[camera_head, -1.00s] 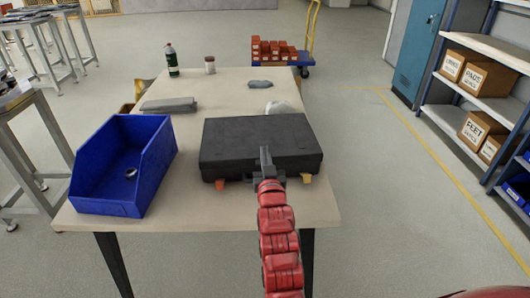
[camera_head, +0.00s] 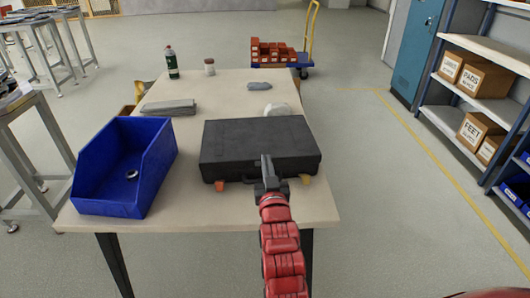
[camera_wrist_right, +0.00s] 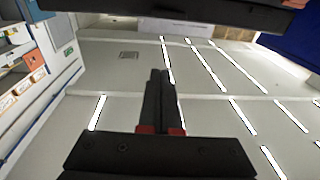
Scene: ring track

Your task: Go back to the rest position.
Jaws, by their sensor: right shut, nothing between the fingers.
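My right gripper (camera_head: 266,160) is shut and empty. In the head view its fingertips overlap the front side of a closed black case (camera_head: 262,143) on the table; I cannot tell whether they touch it. The right wrist view shows the shut fingers (camera_wrist_right: 160,75) from close by, with the ceiling and its lights behind them. A dark edge, likely the case, crosses the top of that view. My left gripper is not in view.
The table (camera_head: 190,205) holds an open blue bin (camera_head: 115,190) at left, a grey folded cloth (camera_head: 168,107), a dark green bottle (camera_head: 172,63) and a small jar (camera_head: 209,67). A shelf (camera_head: 480,95) with boxes stands right. Floor between is clear.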

